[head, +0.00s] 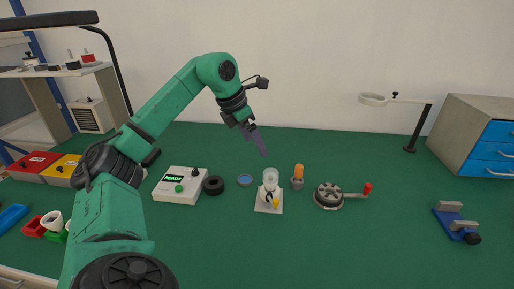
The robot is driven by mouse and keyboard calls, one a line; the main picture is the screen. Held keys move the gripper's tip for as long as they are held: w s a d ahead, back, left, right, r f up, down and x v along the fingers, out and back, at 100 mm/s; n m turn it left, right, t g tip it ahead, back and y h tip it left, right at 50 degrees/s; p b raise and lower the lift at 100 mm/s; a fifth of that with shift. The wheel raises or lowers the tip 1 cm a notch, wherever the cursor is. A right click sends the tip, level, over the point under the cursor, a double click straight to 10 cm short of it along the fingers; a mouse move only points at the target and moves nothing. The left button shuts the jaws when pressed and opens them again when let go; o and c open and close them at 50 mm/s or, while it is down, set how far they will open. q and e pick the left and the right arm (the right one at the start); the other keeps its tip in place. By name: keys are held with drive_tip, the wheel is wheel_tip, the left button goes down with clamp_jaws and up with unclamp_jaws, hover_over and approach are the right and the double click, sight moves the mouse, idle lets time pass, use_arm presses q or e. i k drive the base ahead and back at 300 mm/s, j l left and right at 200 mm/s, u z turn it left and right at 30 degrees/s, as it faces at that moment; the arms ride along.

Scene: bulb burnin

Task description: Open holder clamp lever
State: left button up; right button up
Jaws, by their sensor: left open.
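The bulb holder (264,204) is a pale square base on the green bench with a clear glass bulb (270,175) upright on it. A small yellow-tipped lever (276,203) shows at the front of the holder; its exact position is too small to tell. My left gripper (262,147) is open and empty, above and slightly behind the bulb, apart from it and pointing down. My right gripper is not in view.
A white box (180,186) reading READY, a black ring (213,185) and a blue-topped dish (245,180) stand left of the holder. An orange-handled tool (298,173) and a round crank device (328,196) stand right. A blue vise (456,224) lies far right. The front bench is clear.

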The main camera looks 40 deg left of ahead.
sight(275, 201)
drive_tip(key=k+l, duration=0.35)
drive_tip(key=l, duration=0.15)
drive_tip(key=k+l, duration=0.75)
drive_tip(key=l, duration=0.25)
